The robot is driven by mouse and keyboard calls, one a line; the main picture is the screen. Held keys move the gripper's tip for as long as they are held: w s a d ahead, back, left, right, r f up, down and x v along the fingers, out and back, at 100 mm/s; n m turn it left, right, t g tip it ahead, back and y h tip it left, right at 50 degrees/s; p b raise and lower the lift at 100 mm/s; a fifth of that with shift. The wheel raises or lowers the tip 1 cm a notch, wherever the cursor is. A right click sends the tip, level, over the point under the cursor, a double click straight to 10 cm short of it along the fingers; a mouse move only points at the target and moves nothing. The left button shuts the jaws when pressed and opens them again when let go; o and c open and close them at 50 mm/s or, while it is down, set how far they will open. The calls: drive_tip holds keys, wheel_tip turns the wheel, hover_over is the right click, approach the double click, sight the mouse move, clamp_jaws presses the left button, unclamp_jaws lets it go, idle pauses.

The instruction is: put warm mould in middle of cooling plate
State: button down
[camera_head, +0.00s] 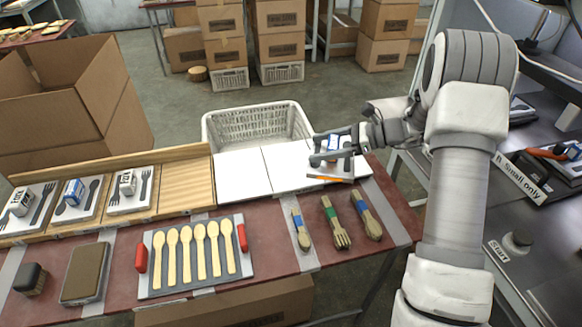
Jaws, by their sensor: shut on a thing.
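A grey plate (195,257) with a red handle at each end lies flat on the front of the red-topped table. Several pale wooden spoons lie side by side on it. It looks like the mould, but I cannot tell whether it is warm. I cannot tell which surface is the cooling plate. My gripper (320,150) is well away from the grey plate, low over the rightmost white panel (283,168). Its jaws are around a small blue-and-white carton (338,138), and the fingers partly hide it. An orange stick (330,178) lies just in front.
A white basket (256,122) stands behind the panels. Place settings with cartons (73,192) line a wooden board at left. Banded spoon and fork bundles (335,222) lie front right. A brown-topped block (85,272) is at left. A dark bench (535,215) stands at right.

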sight(322, 142)
drive_tip(key=w+n+g+b, duration=0.2)
drive_tip(key=n+g, duration=0.1)
drive_tip(key=shift+w+a+r+y, duration=0.2)
drive_tip(key=shift+w+r+y, duration=0.1)
drive_tip(key=shift+w+r, duration=0.1)
drive_tip(key=shift+w+d+r+n+g+b, duration=0.15)
drive_tip(key=shift+w+d+n+g+b, duration=0.15)
drive_tip(key=shift+w+n+g+b, duration=0.25)
drive_tip(key=shift+w+d+r+n+g+b, duration=0.15)
drive_tip(key=shift+w+d+n+g+b, duration=0.15)
drive_tip(key=shift+g, duration=0.45)
drive_tip(key=w+a+f+b, duration=0.1)
drive_tip(key=a+f, duration=0.1)
drive_tip(key=a, duration=0.1)
drive_tip(key=w+a+f+b, duration=0.1)
drive_tip(key=a+f, duration=0.1)
drive_tip(key=a, duration=0.2)
drive_tip(key=w+a+f+b, duration=0.1)
drive_tip(key=w+a+f, duration=0.1)
drive_tip(key=a+f, duration=0.1)
drive_tip(key=shift+a, duration=0.5)
drive_tip(key=shift+f+b, duration=0.6)
drive_tip(key=shift+f, duration=1.3)
drive_tip(key=shift+f, duration=0.2)
unclamp_jaws()
drive_tip(key=shift+s, duration=0.1)
